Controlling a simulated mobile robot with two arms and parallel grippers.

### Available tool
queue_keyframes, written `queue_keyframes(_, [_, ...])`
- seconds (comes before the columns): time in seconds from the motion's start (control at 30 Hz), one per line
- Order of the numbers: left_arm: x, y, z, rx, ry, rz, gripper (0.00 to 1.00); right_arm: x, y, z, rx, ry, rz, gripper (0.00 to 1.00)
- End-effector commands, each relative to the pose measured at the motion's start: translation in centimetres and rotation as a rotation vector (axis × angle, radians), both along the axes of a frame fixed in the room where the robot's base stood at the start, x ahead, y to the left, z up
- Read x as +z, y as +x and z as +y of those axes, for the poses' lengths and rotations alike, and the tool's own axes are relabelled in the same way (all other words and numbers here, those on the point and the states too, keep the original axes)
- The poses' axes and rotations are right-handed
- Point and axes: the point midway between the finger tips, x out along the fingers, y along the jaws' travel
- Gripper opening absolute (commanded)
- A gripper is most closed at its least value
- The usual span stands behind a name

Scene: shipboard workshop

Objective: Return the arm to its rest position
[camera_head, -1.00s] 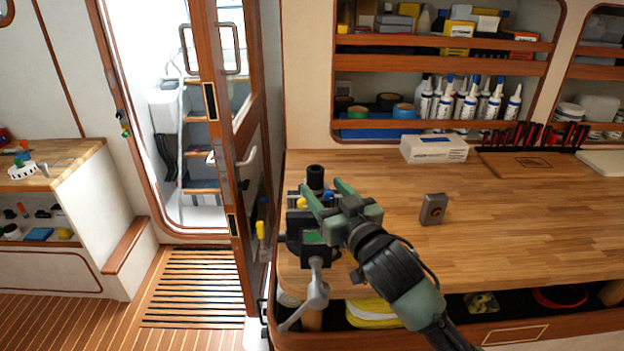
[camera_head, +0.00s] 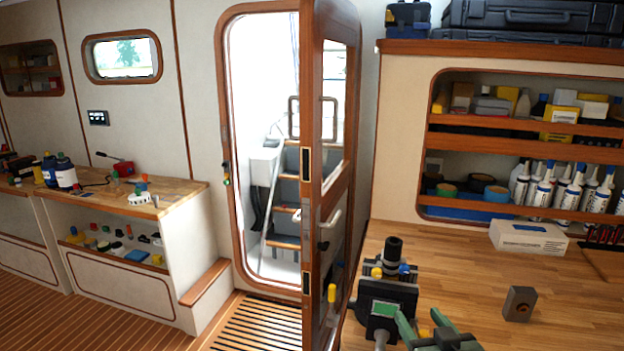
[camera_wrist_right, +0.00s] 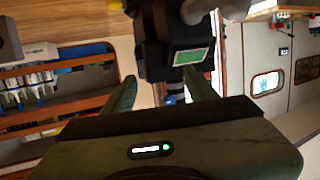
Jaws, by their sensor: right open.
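My right gripper (camera_head: 421,322) shows at the bottom edge of the head view, its two green fingers apart with nothing between them. The rest of my right arm is below the picture. A black device (camera_head: 398,292) with a green screen, a black knob on top and blue and yellow caps stands at the near left end of the wooden bench (camera_head: 450,262). The gripper is just in front and to the right of it, apparently apart. In the right wrist view, the device (camera_wrist_right: 168,52) lies beyond the open fingers (camera_wrist_right: 160,90). My left gripper is not in view.
A small grey block (camera_head: 519,303) stands on the bench to the right of the gripper. A white box (camera_head: 528,238) sits farther back before shelves of bottles (camera_head: 562,188). An open wooden door (camera_head: 322,180) stands left of the bench. The bench middle is mostly clear.

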Motion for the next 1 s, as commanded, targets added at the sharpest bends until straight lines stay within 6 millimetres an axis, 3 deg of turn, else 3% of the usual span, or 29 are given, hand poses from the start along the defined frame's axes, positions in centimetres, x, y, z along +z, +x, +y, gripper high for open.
queue_keyframes(0.1, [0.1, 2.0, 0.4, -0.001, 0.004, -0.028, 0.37, -3.6, -2.4, 0.0, -0.013, -0.014, 0.110, 0.57])
queue_keyframes(0.27, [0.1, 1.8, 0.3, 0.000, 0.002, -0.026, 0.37, -9.3, -7.2, -0.1, -0.026, -0.043, 0.305, 0.57])
queue_keyframes(0.4, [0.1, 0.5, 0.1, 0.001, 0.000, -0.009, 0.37, -14.6, -13.7, 0.0, -0.023, -0.078, 0.530, 0.57])
queue_keyframes(0.5, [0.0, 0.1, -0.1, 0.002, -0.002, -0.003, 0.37, -17.2, -18.0, 0.0, -0.012, -0.099, 0.666, 0.57])
queue_keyframes(0.7, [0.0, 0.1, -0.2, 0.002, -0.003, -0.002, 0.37, -20.2, -25.2, 0.2, 0.020, -0.125, 0.877, 0.57])
queue_keyframes(0.9, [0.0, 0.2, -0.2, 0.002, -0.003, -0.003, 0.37, -21.8, -31.5, 0.4, 0.057, -0.140, 1.054, 0.57])
queue_keyframes(1.0, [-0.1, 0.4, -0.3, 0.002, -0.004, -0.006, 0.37, -24.6, -30.4, 0.5, 0.058, -0.144, 1.056, 0.57])
